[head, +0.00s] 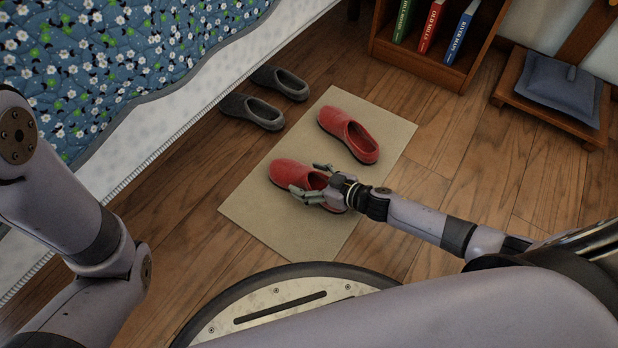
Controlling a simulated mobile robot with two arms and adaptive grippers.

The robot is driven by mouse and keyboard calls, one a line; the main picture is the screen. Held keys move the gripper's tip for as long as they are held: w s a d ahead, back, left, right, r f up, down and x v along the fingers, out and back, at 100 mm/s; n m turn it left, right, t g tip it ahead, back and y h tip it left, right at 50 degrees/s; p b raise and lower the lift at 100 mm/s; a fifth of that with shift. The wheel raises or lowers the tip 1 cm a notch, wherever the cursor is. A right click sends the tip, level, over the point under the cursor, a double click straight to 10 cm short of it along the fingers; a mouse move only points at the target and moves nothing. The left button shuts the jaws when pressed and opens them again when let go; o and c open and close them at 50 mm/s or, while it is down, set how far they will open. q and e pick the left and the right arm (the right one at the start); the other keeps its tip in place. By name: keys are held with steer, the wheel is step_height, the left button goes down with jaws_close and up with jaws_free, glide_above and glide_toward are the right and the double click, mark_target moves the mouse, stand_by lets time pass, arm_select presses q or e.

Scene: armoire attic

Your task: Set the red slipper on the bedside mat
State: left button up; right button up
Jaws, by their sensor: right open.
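Two red slippers lie on the beige bedside mat (250,211) on the wooden floor. One red slipper (348,135) lies towards the back right of the mat, clear of my gripper. The other red slipper (287,172) lies nearer the middle. My right gripper (302,181) is open at this nearer slipper, with its fingers over and beside its opening. Its fingers hide part of that slipper, and I cannot tell whether they touch it. My left arm shows at the left, but its gripper is out of view.
Two grey slippers (252,111) lie on the floor between the mat and the bed (110,60). A wooden bookshelf (420,62) with several books stands at the back. A low wooden seat with a blue cushion (560,88) is at the right. Floor right of the mat is clear.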

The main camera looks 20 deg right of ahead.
steer(key=shift+r, duration=0.15)
steer(key=shift+s+d+r+p, duration=0.2)
steer(key=shift+s+p, duration=0.05)
steer(key=shift+p, duration=0.1)
steer(key=p+v, duration=0.5)
steer(key=v, duration=0.3)
steer(key=shift+s+d+r, duration=0.15)
steer(key=shift+s+r, duration=0.05)
steer(key=shift+p+v, duration=0.45)
steer(key=shift+v, duration=0.6)
steer(key=shift+s+d, duration=0.25)
